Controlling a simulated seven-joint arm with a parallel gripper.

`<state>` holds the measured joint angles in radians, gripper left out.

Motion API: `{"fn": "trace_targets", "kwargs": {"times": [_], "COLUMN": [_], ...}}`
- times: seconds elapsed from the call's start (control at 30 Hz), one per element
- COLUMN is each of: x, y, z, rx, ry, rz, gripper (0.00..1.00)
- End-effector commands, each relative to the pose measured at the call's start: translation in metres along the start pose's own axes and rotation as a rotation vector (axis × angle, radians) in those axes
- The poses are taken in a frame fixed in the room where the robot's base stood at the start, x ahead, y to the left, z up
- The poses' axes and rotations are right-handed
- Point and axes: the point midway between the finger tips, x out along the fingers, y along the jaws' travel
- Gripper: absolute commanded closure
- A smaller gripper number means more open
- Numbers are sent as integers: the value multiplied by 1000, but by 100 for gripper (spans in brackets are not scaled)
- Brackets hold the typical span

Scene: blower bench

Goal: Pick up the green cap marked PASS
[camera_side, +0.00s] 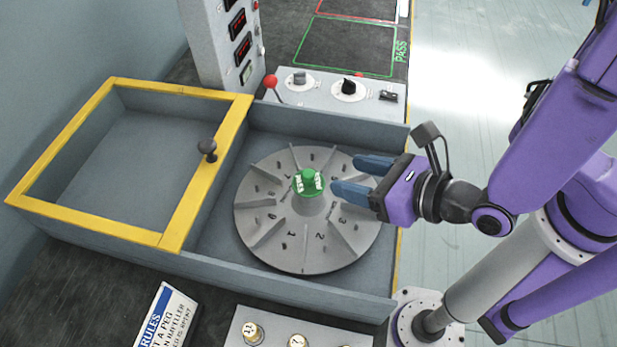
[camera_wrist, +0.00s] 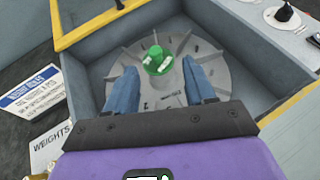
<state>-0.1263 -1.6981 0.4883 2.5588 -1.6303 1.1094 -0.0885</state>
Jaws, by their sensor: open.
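The green cap (camera_side: 308,181) with white PASS lettering sits upright at the centre of the grey numbered impeller disc (camera_side: 262,223). In the wrist view the cap (camera_wrist: 157,61) shows ahead of and between my fingertips. My gripper (camera_side: 352,176) has blue fingers and is open and empty. It is to the right of the cap in the side view, with the fingers pointing toward it. The fingertips are apart from the cap. In the wrist view my gripper (camera_wrist: 158,72) has one finger on each side.
The disc lies in a grey box (camera_side: 300,290) with raised walls. A yellow-framed cover (camera_side: 172,238) with a dark knob (camera_side: 207,147) is at the left. A control panel (camera_side: 330,92) with a red-balled lever (camera_side: 270,82) stands behind. Brass weights (camera_side: 252,332) are in front.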

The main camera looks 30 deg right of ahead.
Motion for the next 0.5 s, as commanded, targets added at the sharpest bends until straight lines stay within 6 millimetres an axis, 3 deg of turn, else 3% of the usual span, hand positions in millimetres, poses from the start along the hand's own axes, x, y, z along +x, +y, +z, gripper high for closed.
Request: {"fn": "trace_targets", "kwargs": {"times": [0.17, 0.5], "x": [5, 39], "y": [8, 9], "z": [-3, -3], "rx": [-37, -33], "ry": [-5, -3], "rz": [31, 27], "gripper": [46, 46]}}
